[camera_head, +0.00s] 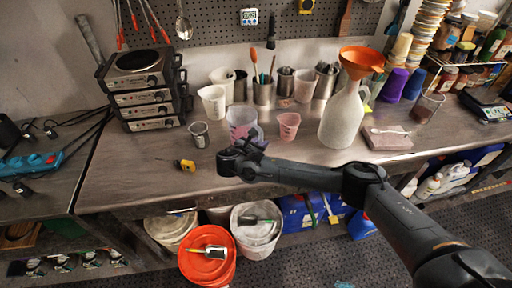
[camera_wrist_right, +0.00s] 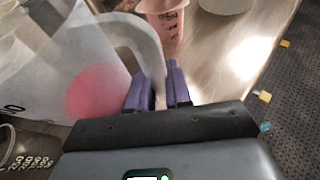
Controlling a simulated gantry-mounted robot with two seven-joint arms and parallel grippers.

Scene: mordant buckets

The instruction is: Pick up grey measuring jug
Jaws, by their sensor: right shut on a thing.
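The grey measuring jug (camera_head: 241,118) is a translucent, pale vessel with a pinkish patch, standing near the middle of the steel bench. In the right wrist view the jug (camera_wrist_right: 50,75) fills the left side, and its curved handle (camera_wrist_right: 143,38) runs down to the purple fingers. My right gripper (camera_wrist_right: 160,90) is shut on the handle; its fingertips partly hide the lower handle. In the head view my right gripper (camera_head: 247,146) is at the front of the jug and covers its lower part. My left gripper is not in view.
A pink cup (camera_head: 289,125) stands close on the right, also in the wrist view (camera_wrist_right: 165,22). White beakers (camera_head: 213,102) stand behind. A big jug (camera_head: 341,118) with an orange funnel (camera_head: 361,61) is farther right.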

